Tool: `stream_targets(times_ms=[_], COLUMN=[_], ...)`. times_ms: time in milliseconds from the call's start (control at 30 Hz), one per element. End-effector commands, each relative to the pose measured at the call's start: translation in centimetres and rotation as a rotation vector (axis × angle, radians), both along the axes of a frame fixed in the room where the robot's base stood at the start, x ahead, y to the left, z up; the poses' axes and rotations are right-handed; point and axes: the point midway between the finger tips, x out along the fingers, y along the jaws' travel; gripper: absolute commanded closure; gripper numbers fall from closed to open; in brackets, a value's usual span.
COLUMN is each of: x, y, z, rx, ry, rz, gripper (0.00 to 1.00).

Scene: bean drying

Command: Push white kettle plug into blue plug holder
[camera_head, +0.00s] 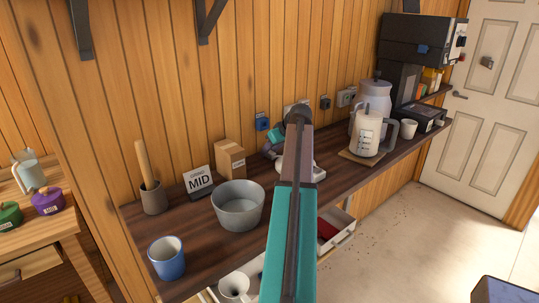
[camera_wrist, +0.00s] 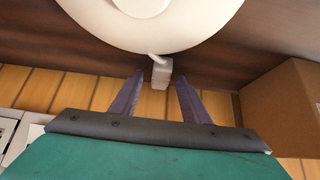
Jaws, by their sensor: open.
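The white plug (camera_wrist: 160,73) shows in the wrist view, with a short piece of white cord at the edge of a round white base (camera_wrist: 150,22). My gripper (camera_wrist: 160,76) is open, with one dark finger on each side of the plug and gaps visible between. In the head view my gripper (camera_head: 271,152) is low over the counter by the wall, partly hidden by my arm. The blue plug holder (camera_head: 262,122) is on the wooden wall just behind it. The white base (camera_head: 318,174) is partly hidden behind my arm. The plug is hidden in the head view.
A cardboard box (camera_head: 230,160) stands close to my gripper's left, and also shows in the wrist view (camera_wrist: 285,105). The white kettle (camera_head: 366,136) stands on a board at right. A dark wall socket (camera_head: 325,102) is nearby.

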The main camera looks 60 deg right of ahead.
Motion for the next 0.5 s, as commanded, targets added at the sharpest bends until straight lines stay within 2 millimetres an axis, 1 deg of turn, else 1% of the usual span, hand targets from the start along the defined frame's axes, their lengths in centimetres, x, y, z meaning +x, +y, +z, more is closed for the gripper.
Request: stream_targets(times_ms=[167, 400, 433, 500], x=[0.02, 0.03, 0.03, 0.04], y=[0.02, 0.03, 0.03, 0.03], z=[0.02, 0.03, 0.03, 0.04], rx=[0.0, 0.0, 0.0, 0.0], ry=[0.0, 0.0, 0.0, 0.0], rz=[0.0, 0.0, 0.0, 0.0], gripper=[0.58, 0.98, 1.0, 1.0])
